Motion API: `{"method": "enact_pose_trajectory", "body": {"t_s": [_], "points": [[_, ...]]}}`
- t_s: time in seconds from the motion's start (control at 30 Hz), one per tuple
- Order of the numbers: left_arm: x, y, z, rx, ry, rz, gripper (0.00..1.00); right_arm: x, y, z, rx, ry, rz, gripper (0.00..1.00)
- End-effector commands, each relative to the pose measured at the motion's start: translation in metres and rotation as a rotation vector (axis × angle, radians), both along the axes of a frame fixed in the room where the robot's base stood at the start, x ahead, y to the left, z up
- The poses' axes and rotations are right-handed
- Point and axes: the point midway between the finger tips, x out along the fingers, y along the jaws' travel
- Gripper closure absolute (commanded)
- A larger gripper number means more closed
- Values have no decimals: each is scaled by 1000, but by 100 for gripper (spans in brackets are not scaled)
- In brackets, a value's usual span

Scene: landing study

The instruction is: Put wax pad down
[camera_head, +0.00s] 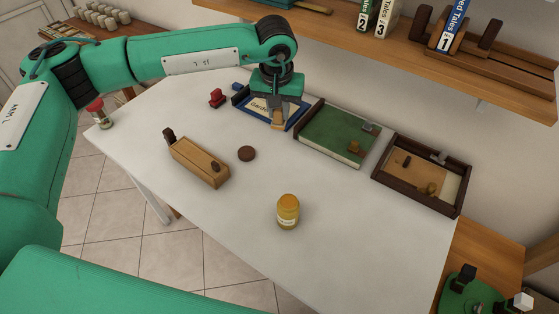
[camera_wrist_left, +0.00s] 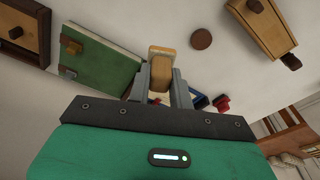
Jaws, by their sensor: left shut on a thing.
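The wax pad (camera_head: 278,120), a small tan block with a paler part, is held in my left gripper (camera_head: 277,107). The jaws are shut on it, and it also shows between the fingers in the left wrist view (camera_wrist_left: 161,60). I cannot tell whether the pad touches the book.
A green book (camera_head: 335,135) and a dark tray (camera_head: 420,172) stand to the right along the wall. A wooden box (camera_head: 200,163), a brown disc (camera_head: 247,153) and a yellow jar (camera_head: 288,211) stand on the white table (camera_head: 340,215). A shelf (camera_head: 400,45) overhangs the back.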

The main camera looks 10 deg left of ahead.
Motion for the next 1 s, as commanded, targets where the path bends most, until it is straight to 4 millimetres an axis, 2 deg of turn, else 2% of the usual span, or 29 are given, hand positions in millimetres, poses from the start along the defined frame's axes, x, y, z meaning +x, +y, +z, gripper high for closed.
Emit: {"method": "enact_pose_trajectory", "body": {"t_s": [0.03,0.1,0.43,0.53,0.77,1.0], "points": [[-1,0,-12,2,4,-1,100,-12,-2,-5,-2,16,-1,31],[-1,0,-30,2,5,0,100,-23,-4,-10,-3,22,-1,31],[-1,0,-115,1,4,0,100,-35,-7,-10,-6,25,2,31],[-1,0,-131,1,2,-1,100,-37,-8,-10,-6,26,3,31],[0,1,-147,1,0,0,100,-37,-8,-10,-6,23,4,31],[-1,0,-181,1,1,0,100,-43,-10,-9,-8,31,5,31]]}}
